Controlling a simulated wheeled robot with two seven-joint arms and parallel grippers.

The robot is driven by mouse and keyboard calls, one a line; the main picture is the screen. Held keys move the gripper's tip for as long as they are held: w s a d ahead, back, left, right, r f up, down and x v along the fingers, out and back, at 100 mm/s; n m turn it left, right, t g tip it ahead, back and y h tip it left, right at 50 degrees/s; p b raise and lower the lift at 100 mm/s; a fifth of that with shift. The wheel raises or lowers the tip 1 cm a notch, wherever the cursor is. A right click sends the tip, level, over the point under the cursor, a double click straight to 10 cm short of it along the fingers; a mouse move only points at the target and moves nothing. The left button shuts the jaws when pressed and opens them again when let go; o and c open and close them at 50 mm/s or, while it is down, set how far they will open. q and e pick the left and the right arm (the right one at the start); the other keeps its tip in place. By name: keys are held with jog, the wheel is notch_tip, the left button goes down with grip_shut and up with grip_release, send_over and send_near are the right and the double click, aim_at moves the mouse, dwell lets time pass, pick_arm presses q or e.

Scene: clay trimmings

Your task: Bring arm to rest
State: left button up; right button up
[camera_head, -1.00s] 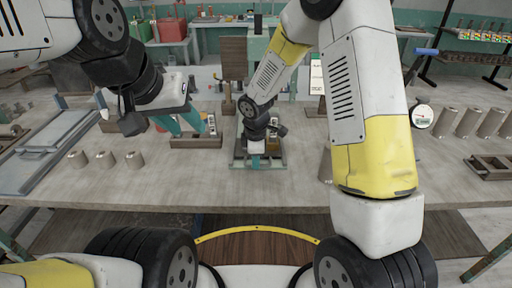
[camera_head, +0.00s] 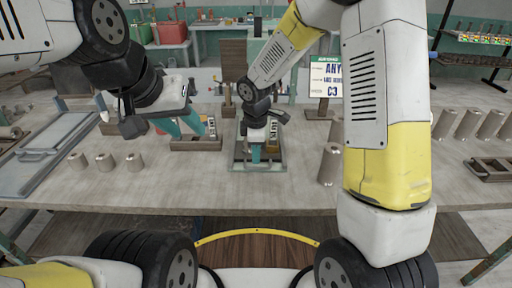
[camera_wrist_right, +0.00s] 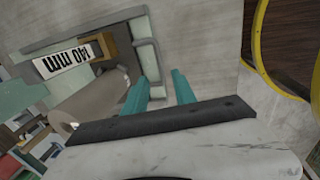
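My right gripper (camera_head: 256,162) hangs over a grey tray (camera_head: 237,163) at the middle of the bench.
Several grey cylinders stand on the bench, some at left (camera_head: 105,161), one (camera_head: 329,165) right of the middle tray, others at right (camera_head: 467,124). A sign (camera_head: 327,82) stands behind. A flat grey tray (camera_head: 55,155) lies at left. The front middle of the bench is clear.

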jog(key=shift+s+r, duration=0.15)
jog(key=shift+r, duration=0.8)
jog(key=s+d+r+m+t, duration=0.1)
jog(key=s+d+r+m, duration=0.3)
jog(key=r, duration=0.3)
jog(key=s+d+r+m+t, duration=0.1)
jog(key=s+d+r+m, duration=0.3)
jog(key=r, duration=0.3)
jog(key=s+d+r+m+t+y, duration=0.1)
jog(key=s+d+r+m, duration=0.2)
jog(key=s, duration=0.3)
jog(key=s+d+r+m+t+y, duration=0.1)
jog(key=s+d+r+m, duration=0.2)
jog(key=s+m, duration=0.3)
jog(key=shift+d+r+m, duration=0.2)
jog(key=shift+d+m, duration=0.05)
jog(key=shift+m, duration=0.05)
